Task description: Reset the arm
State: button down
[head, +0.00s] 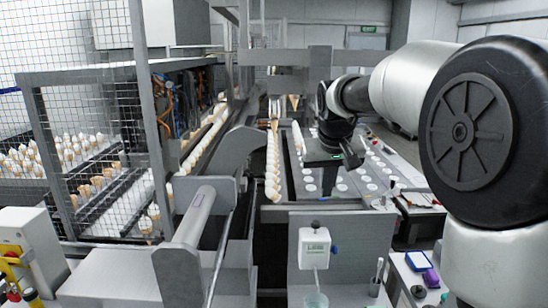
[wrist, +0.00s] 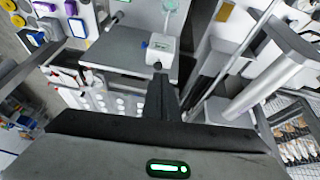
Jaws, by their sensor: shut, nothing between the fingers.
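My gripper (head: 329,182) hangs below the end of my arm in the head view, over the grey table with rows of white discs. Its dark fingers point down. In the wrist view my gripper (wrist: 161,78) shows its black fingers together with nothing between them. My white and black arm reaches in from the right of the head view.
A line of cones (head: 272,165) runs beside the table (head: 303,198). A white dispenser (head: 314,248) stands in front. A mesh cage (head: 90,150) with many cones is at left. A metal tube (head: 195,215) rises nearby.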

jog(key=s+r, duration=0.2)
jog(key=s, duration=1.4)
jog(key=s+f, duration=0.3)
jog(key=s, duration=0.4)
jog(key=s+f, duration=0.3)
jog(key=s, duration=0.5)
jog(key=shift+d+m+t+y, duration=0.3)
jog(key=shift+d, duration=0.15)
